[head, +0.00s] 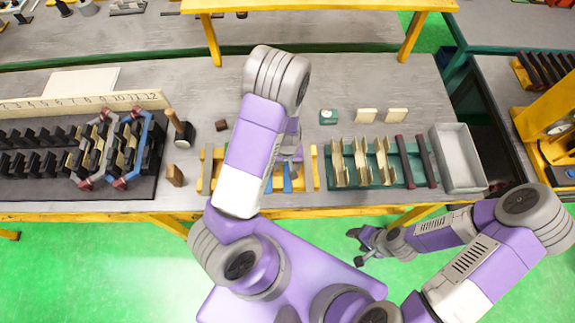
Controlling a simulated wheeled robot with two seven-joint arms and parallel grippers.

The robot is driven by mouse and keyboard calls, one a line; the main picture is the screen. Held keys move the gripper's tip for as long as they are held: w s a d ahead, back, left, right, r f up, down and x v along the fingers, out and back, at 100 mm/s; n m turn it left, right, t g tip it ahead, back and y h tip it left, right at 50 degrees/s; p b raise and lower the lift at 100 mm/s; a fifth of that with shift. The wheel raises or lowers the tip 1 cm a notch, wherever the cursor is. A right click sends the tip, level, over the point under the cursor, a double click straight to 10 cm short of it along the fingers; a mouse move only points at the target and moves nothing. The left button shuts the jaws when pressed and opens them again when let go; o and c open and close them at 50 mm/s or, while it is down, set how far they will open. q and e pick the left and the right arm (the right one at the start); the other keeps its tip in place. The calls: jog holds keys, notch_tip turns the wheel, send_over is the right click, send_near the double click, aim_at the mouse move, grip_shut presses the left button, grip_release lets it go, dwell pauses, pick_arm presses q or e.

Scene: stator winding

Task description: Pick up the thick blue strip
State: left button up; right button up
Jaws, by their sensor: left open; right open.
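A yellow rack (225,153) stands at the front of the bench and carries several upright strips. A blue strip (287,185) shows in it, partly hidden behind my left arm and gripper. I cannot tell its thickness against any others. My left gripper (289,164) is open, pointing down just above the blue strip, and whether it touches the strip is unclear. My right gripper (360,248) is open and empty, low in front of the bench over the green floor.
A green rack (375,183) with cream pieces and dark red strips stands right of the yellow rack. Beyond it is a grey tray (458,158). A stator block with coils (110,150) lies at the left, and a mallet (180,128) stands beside it. The bench behind the racks is mostly clear.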

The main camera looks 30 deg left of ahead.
pick_arm(q)
grip_shut()
jog(key=shift+r, duration=0.1)
